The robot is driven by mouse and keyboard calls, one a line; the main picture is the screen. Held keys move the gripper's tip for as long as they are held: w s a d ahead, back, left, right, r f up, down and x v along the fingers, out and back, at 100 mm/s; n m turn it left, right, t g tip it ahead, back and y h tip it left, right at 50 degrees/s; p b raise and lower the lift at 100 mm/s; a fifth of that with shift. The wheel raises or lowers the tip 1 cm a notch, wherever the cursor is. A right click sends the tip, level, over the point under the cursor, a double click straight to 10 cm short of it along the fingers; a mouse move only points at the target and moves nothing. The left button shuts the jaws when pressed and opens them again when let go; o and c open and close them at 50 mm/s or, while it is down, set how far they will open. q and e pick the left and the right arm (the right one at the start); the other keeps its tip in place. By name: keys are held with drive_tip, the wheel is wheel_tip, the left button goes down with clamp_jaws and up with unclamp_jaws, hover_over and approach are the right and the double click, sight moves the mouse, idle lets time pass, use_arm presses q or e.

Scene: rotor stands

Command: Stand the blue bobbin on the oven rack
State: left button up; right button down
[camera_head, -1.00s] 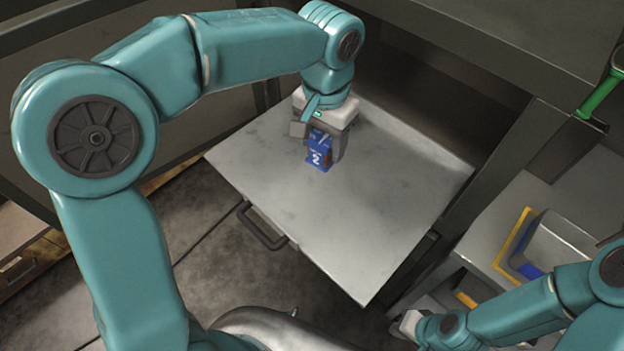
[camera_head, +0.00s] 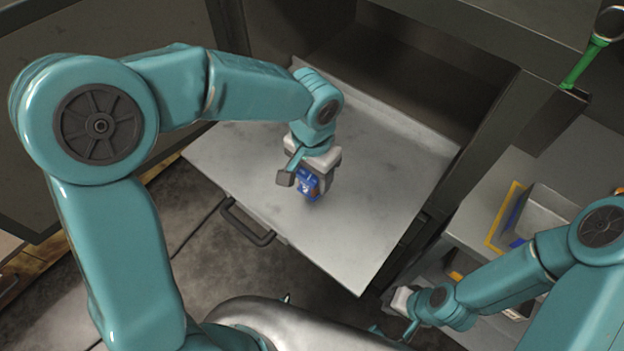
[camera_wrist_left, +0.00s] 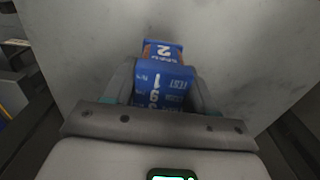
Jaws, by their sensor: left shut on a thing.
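The blue bobbin (camera_head: 308,184) has printed flanges and a brown middle. My left gripper (camera_head: 311,175) is shut on it, over the middle of a flat grey metal panel (camera_head: 360,225). In the left wrist view, the bobbin (camera_wrist_left: 163,80) sits between the fingers of the left gripper (camera_wrist_left: 160,92), with the panel (camera_wrist_left: 230,45) behind it. I cannot tell whether it touches the panel. No wire rack can be made out; the panel extends from a dark oven-like opening (camera_head: 420,65). My right gripper (camera_head: 402,301) is low at the right; its fingers are unclear.
The panel has a dark handle (camera_head: 246,222) at its front left edge. A grey shelf (camera_head: 480,220) at the right holds a yellow-edged bin (camera_head: 503,217). A green-handled tool (camera_head: 584,62) is at the upper right. The panel around the bobbin is clear.

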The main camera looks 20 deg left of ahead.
use_arm(q)
wheel_tip(320, 180, down, 3)
drive_tip(key=shift+a+r, duration=0.1)
drive_tip(key=shift+a, duration=0.05)
drive_tip(key=shift+w+f, duration=0.15)
drive_tip(key=shift+f, duration=0.1)
drive_tip(key=shift+r, duration=0.1)
drive_tip(key=shift+f, duration=0.25)
drive_tip(key=o, duration=1.3)
drive_tip(key=shift+c, duration=0.2)
drive_tip(key=shift+r, duration=0.1)
